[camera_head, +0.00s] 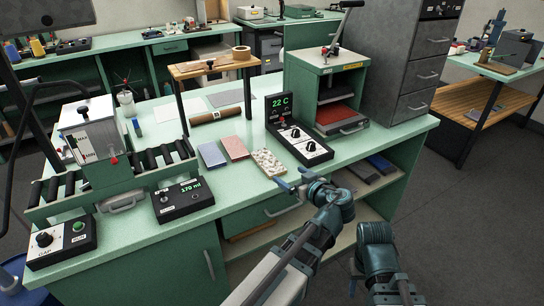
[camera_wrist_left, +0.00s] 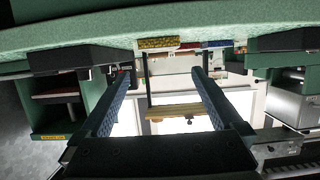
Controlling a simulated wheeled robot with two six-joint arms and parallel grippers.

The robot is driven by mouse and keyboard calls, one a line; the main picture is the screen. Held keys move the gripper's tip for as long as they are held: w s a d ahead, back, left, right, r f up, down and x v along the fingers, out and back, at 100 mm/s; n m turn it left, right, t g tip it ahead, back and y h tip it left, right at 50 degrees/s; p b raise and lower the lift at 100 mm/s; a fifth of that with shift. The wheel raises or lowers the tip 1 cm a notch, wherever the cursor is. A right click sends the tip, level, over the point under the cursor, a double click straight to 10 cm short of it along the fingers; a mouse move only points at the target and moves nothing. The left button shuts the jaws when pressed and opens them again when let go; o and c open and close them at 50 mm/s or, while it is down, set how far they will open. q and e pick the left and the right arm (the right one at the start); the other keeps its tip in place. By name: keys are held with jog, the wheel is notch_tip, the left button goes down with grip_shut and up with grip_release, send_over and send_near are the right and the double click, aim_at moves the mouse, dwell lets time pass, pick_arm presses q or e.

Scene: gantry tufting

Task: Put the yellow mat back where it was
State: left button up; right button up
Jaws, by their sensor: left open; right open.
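No plainly yellow mat shows in the head view. A cream, speckled mat (camera_head: 268,163) lies near the front edge of the green bench, right of a pink mat (camera_head: 234,148) and a blue mat (camera_head: 212,154). In the left wrist view, which looks upside down, a yellow-edged piece (camera_wrist_left: 158,43) lies beside red and blue pieces; it seems to be the speckled mat. My left gripper (camera_head: 290,181) is open and empty, just in front of the speckled mat and apart from it. My right gripper (camera_head: 354,277) is low in front of the bench, partly hidden by its arm.
A black control box reading 22 C (camera_head: 296,136) and a green press (camera_head: 328,90) stand right of the mats. A box reading 170 ml (camera_head: 183,200) and a roller unit (camera_head: 112,172) stand left. A small wooden stand (camera_head: 213,66) is behind. Shelves are below the bench front.

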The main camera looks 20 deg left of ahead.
pick_arm(q)
jog(key=b, duration=0.3)
send_near(270, 163)
jog(key=x, duration=0.3)
jog(key=shift+w+a+f, duration=0.1)
jog(key=shift+w+f, duration=0.05)
jog(key=shift+f, duration=0.05)
jog(key=shift+w+a, duration=0.15)
jog(key=shift+a, duration=0.15)
pick_arm(e)
notch_tip(270, 163, down, 2)
pick_arm(q)
jog(key=b+x, duration=0.1)
jog(key=x, duration=0.4)
jog(key=shift+w+a, duration=0.1)
jog(key=shift+r, duration=0.1)
jog(key=shift+c, duration=0.2)
pick_arm(e)
jog(key=shift+f, duration=0.7)
pick_arm(q)
jog(key=c, duration=1.2)
